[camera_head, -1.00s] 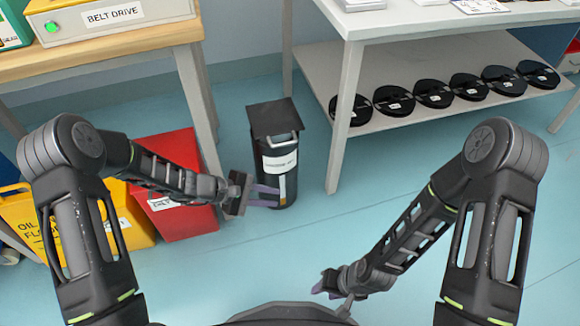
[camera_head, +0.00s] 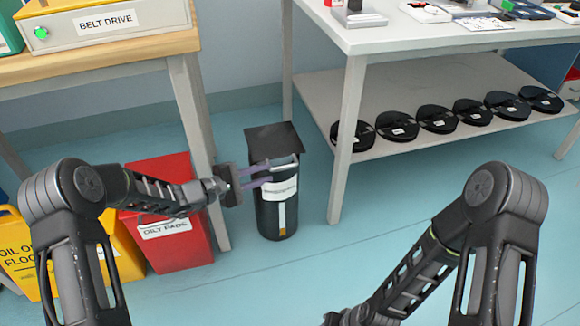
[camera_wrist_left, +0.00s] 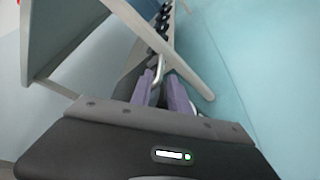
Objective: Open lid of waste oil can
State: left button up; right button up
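The waste oil can (camera_head: 270,218) is a dark upright cylinder with a white label, on the floor between the wooden bench and the white table. Its flat black square lid (camera_head: 272,136) lies over the top. A pale bar handle (camera_head: 285,163) shows at the lid's front edge, and also in the left wrist view (camera_wrist_left: 158,64). My left gripper (camera_head: 270,170) is open, its two purple fingers apart at the can's upper front, close to the handle. The wrist view shows the handle's bar just beyond the gap between the fingertips; contact is unclear. My right gripper is mostly cut off at the bottom edge.
The wooden bench's leg (camera_head: 215,215) is close beside my left gripper. The white table's leg (camera_head: 345,150) stands right of the can. Floor in front is clear.

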aim_at(287, 167)
pick_arm(q)
jog(key=b+x, duration=0.2)
jog(key=x, duration=0.7)
jog(key=shift+f, duration=0.1)
jog(key=shift+w+d, duration=0.25)
jog(key=shift+d, duration=0.15)
grip_shut()
dwell(0.8)
